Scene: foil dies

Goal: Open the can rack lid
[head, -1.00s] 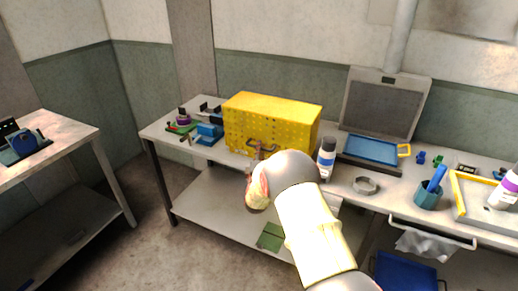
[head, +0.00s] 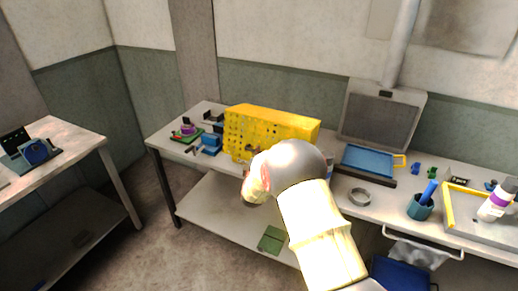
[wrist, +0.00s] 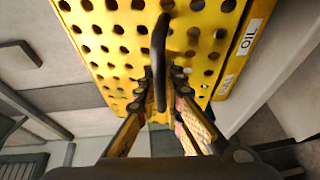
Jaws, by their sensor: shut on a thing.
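The can rack (head: 285,121) is a yellow box with a perforated front, standing at the back of the workbench. In the wrist view its perforated panel (wrist: 110,38) fills the top, with a dark bar handle (wrist: 158,45) in front and a white "OIL" label at the right. My gripper (wrist: 163,90) is closed around the lower part of this handle, one finger on each side. In the head view my arm hides the gripper and part of the rack's front. I cannot tell how far the lid stands open.
Right of the rack are a blue tray (head: 368,159), a grey ring (head: 360,197) and a teal cup (head: 420,207) with a blue item. Small blue parts (head: 211,140) lie to the left. The bench has a lower shelf (head: 215,210). Open floor lies in front.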

